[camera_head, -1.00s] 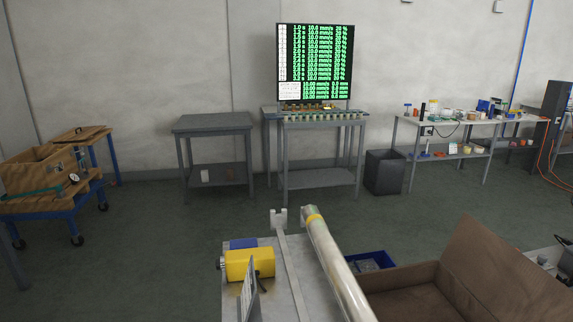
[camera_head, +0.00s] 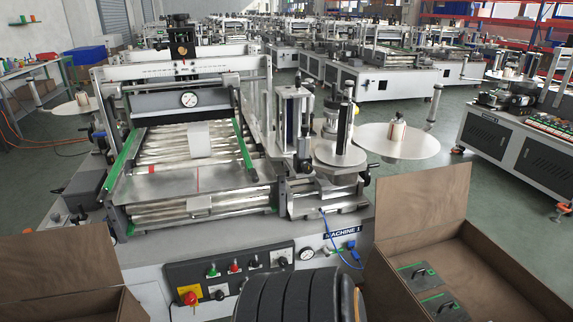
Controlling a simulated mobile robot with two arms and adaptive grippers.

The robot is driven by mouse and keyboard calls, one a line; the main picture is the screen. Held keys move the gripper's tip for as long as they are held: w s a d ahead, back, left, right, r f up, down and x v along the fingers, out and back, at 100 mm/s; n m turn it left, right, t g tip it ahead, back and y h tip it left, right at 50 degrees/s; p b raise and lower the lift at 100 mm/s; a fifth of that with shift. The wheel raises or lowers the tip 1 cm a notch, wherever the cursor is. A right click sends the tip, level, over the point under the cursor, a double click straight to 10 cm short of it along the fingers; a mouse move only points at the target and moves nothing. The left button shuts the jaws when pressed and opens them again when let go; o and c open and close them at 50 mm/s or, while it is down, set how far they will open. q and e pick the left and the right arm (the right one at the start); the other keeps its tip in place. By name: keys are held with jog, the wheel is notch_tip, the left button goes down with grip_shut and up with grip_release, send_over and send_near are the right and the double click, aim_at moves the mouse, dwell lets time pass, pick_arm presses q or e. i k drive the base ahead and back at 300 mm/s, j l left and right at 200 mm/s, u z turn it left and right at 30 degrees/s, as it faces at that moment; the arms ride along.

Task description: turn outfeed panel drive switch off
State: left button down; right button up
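A dark control panel (camera_head: 240,276) is on the front of the machine labelled MACHINE 1 (camera_head: 342,232). It carries a green control (camera_head: 212,270), a red control (camera_head: 234,266), black knobs (camera_head: 281,262) and a red emergency stop on a yellow plate (camera_head: 189,297). I cannot read the panel's labels. I cannot tell which control is the drive switch, how it is set, or whether this is the outfeed panel. A large black ribbed object (camera_head: 292,296) hides part of the panel's lower right. Neither of my grippers is in view.
Open brown boxes stand at the lower left (camera_head: 60,265) and right (camera_head: 415,215). The right one holds dark green-edged pieces (camera_head: 418,275). A blue cable (camera_head: 335,240) hangs down the machine front.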

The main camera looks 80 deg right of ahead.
aim_at(220, 295)
jog(key=z, duration=2.2)
